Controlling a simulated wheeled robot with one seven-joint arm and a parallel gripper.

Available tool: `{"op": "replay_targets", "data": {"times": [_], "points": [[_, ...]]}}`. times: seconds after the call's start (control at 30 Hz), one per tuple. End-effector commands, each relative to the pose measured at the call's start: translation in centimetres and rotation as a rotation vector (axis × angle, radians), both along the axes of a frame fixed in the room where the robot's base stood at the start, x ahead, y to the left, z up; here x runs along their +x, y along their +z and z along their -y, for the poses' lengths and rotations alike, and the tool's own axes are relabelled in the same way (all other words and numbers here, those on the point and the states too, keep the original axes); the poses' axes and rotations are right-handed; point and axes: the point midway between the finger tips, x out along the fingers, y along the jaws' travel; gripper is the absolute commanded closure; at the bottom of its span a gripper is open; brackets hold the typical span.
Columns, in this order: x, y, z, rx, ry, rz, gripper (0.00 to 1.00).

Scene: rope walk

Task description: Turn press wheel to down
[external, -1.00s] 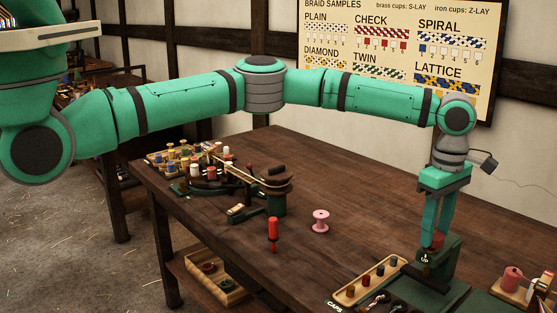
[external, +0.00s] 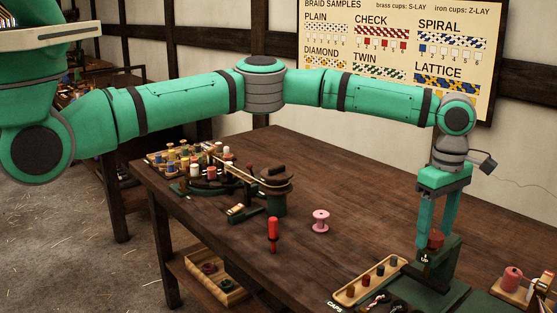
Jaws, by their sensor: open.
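The press (external: 436,275) is a dark green stand at the table's right front, with a black plate marked "UP" on its face. A red-brown wheel or knob (external: 436,241) sits at its top. My gripper (external: 437,233) points straight down over the press with its two green fingers spread apart. The wheel shows between the fingers, and there looks to be a gap on its sides. Whether a finger still touches the wheel is too small to tell. The back of the wheel is hidden.
A wooden tray (external: 346,297) marked "CAPS" lies left of the press. A pink spool (external: 321,221) and a red-handled tool (external: 272,235) stand mid-table. A pink bobbin on a board (external: 510,279) is at the right. The table's back right is clear.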

Motion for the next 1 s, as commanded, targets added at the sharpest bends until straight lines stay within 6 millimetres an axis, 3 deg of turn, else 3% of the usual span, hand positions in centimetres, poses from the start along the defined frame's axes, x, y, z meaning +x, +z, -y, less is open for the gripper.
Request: {"op": "replay_targets", "data": {"times": [0.17,0.63,1.0], "points": [[0.0,1.3,0.1,-0.003,0.000,0.001,0.43],[0.0,9.3,0.1,-0.001,0.001,0.002,0.43],[0.0,10.8,0.0,0.001,0.000,-0.001,0.43]]}}
